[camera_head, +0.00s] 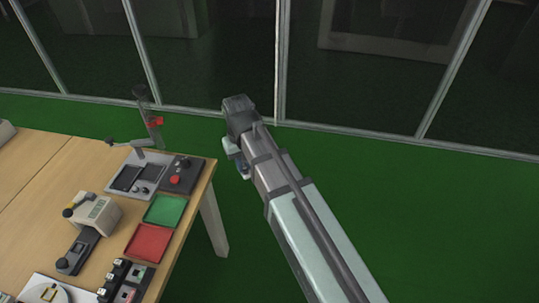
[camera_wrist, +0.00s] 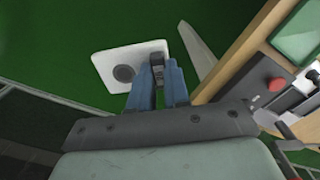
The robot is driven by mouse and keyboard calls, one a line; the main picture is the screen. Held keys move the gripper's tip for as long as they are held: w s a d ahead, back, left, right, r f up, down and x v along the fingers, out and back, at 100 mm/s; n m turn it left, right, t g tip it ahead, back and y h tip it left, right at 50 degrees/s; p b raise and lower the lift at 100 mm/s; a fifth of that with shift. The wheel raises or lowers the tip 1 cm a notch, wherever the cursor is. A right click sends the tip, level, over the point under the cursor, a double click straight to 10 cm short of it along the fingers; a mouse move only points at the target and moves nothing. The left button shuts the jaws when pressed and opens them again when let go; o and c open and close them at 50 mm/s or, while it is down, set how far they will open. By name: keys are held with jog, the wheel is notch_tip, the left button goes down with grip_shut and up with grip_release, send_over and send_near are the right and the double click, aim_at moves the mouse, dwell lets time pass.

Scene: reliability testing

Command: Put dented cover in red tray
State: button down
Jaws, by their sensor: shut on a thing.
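The cover is held out over the green floor, beyond the table edge. In the head view, my gripper (camera_head: 242,168) is mostly hidden behind my arm, right of the table, and the cover can barely be seen. The red tray (camera_head: 149,243) lies on the table near its right edge and looks empty. It is not visible in the wrist view.
A green tray (camera_head: 165,211) lies just behind the red tray. Behind it stands a test device with a red button (camera_head: 175,180) and an upright stand (camera_head: 150,125). A beige machine (camera_head: 95,212) and small black parts (camera_head: 113,272) are left and in front.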

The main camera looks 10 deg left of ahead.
jog(key=s+a+f+n, duration=0.1)
jog(key=s+a+n, duration=0.4)
jog(key=s+a, duration=0.6)
jog(key=s+a+f+n, duration=0.1)
jog(key=s+a+n, duration=0.4)
jog(key=s+a, duration=0.6)
jog(key=shift+s+a+n, duration=0.3)
jog(key=shift+s+a, duration=0.05)
jog(key=shift+s, duration=3.2)
jog(key=shift+f, duration=0.1)
jog(key=shift+f, duration=2.05)
jog(key=shift+f, duration=0.8)
jog(key=c, duration=1)
grip_release()
jog(key=shift+r, duration=0.15)
